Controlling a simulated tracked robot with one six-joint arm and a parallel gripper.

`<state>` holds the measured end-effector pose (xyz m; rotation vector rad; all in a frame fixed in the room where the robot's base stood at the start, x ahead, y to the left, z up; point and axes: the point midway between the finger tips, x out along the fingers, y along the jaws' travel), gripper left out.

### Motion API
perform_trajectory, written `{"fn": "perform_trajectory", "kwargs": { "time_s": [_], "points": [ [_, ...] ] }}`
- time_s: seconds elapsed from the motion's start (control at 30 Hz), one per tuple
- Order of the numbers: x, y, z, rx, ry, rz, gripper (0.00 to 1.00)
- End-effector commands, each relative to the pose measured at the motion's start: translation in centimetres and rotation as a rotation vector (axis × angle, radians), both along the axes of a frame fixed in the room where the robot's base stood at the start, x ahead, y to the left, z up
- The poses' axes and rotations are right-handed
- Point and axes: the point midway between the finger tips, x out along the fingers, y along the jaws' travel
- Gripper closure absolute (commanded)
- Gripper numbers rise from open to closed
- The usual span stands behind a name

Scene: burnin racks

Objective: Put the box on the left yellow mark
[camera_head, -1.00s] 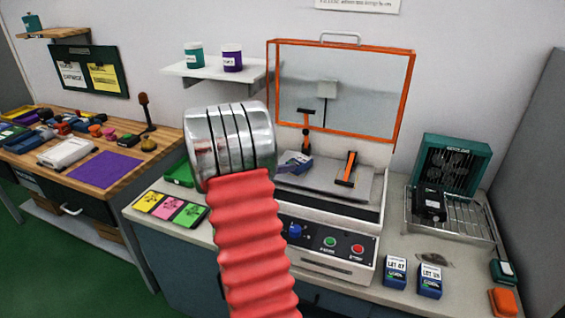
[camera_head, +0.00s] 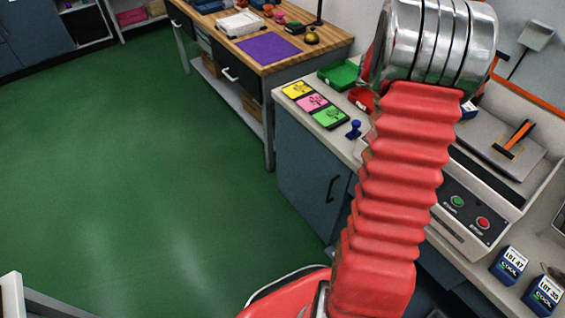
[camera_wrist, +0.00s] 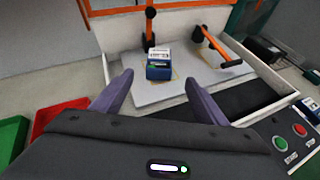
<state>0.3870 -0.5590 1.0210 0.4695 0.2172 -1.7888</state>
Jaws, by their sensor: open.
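A small dark blue box (camera_wrist: 159,68) with a white label top stands on the grey plate (camera_wrist: 150,95) of the orange-framed machine, in the wrist view. Faint yellow lines show on the plate by the box; I cannot tell if it sits inside a mark. My gripper (camera_wrist: 158,84) is open and empty, its two purple fingers spread on either side of the box's line, with the box beyond their tips. In the head view my arm hides the gripper and most of the box; only a blue bit (camera_head: 468,108) shows beside the wrist.
Two orange-and-black clamps (camera_wrist: 149,27) stand at the plate; the right one (camera_wrist: 216,46) leans over it. Red (camera_wrist: 60,115) and green (camera_wrist: 10,140) bins lie left. Two blue LOT boxes (camera_head: 510,263) stand on the right counter. Green floor is clear at left.

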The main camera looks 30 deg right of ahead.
Motion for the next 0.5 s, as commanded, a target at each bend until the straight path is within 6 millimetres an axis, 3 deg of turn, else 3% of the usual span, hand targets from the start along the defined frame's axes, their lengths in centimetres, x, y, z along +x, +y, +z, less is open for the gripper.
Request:
{"fn": "perform_trajectory", "kwargs": {
  "time_s": [0.2,0.5],
  "points": [
    [0.7,6.9,2.9,0.055,-0.234,-0.071,0.33],
    [0.6,17.3,5.2,0.182,-0.559,-0.191,0.33]
  ]
}}
